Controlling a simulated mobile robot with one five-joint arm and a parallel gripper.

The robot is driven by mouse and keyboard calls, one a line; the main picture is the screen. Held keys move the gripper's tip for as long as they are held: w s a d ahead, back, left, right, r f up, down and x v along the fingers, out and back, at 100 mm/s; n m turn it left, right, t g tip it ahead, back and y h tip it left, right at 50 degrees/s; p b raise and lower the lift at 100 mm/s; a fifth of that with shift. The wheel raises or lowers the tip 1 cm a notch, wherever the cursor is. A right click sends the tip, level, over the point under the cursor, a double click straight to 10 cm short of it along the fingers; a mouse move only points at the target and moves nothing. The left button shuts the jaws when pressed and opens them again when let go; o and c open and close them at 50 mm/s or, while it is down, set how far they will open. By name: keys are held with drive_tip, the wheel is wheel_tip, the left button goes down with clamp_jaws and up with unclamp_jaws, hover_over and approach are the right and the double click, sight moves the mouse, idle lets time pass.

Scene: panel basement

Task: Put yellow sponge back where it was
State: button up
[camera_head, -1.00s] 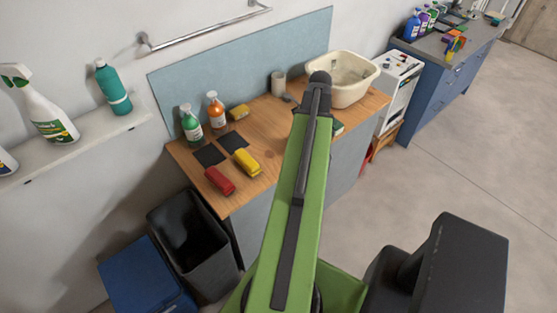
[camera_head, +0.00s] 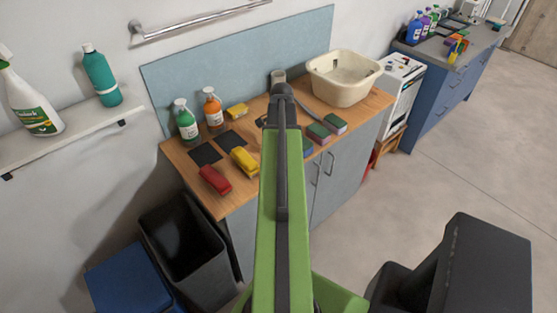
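A small yellow sponge (camera_head: 237,110) lies at the back of the wooden countertop (camera_head: 190,152), just right of the orange bottle. A larger yellow block-like item (camera_head: 244,161) lies nearer the front edge, beside a similar red one (camera_head: 215,179); I cannot tell whether it is a sponge or a brush. My green arm reaches over the counter and hides most of my gripper.
Green (camera_head: 187,124) and orange (camera_head: 213,109) bottles stand behind two dark squares. Several green-topped sponges (camera_head: 335,124) lie right of my arm. A black bin (camera_head: 185,240) stands below left.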

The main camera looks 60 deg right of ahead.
wheel_tip(320, 180, down, 2)
drive_tip(key=shift+f+b, duration=0.1)
drive_tip(key=shift+b, duration=0.3)
drive_tip(key=shift+r, duration=0.25)
drive_tip(key=shift+c, duration=0.6)
drive_tip(key=o, duration=1.2)
drive_tip(key=shift+c, duration=0.2)
drive_tip(key=shift+p, duration=0.3)
wheel_tip(320, 180, up, 12)
drive_tip(key=p, duration=1.2)
